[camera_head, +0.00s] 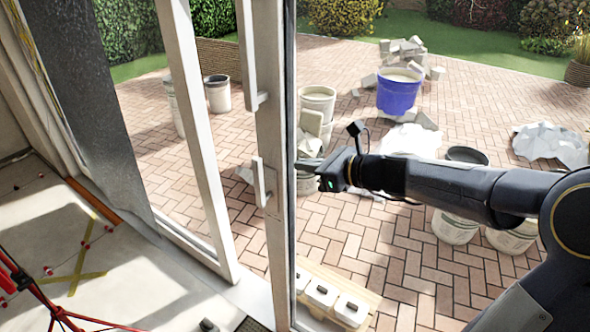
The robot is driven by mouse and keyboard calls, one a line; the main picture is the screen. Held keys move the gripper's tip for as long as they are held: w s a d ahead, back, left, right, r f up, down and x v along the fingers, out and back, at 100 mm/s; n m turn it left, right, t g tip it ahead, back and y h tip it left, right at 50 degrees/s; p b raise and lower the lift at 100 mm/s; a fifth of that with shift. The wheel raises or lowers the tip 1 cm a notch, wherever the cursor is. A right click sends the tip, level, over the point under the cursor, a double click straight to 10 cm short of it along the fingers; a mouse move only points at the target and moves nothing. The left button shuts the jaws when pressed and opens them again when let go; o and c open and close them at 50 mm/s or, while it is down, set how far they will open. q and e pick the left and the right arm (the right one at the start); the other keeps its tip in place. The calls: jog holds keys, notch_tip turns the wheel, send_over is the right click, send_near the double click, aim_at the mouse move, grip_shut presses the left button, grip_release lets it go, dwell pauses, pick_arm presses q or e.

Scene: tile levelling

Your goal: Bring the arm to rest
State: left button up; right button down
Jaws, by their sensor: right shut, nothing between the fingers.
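My right arm comes in from the right edge and reaches left across the view. My right gripper (308,168) is shut and empty, close to the right side of the white door frame. It appears level with the lower door handle (260,182), with the frame's edge between them in the picture. Whether it touches the frame, I cannot tell. My left gripper is not in view.
The white door frame (272,120) stands upright in the middle. Outside are brick paving (380,250), a blue bucket (398,92) and several pale buckets. White blocks (322,293) lie near the sill. A red tripod (45,300) stands lower left.

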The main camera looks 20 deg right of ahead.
jog(key=shift+s+d+r, duration=0.15)
jog(key=shift+r, duration=0.05)
dwell(0.4)
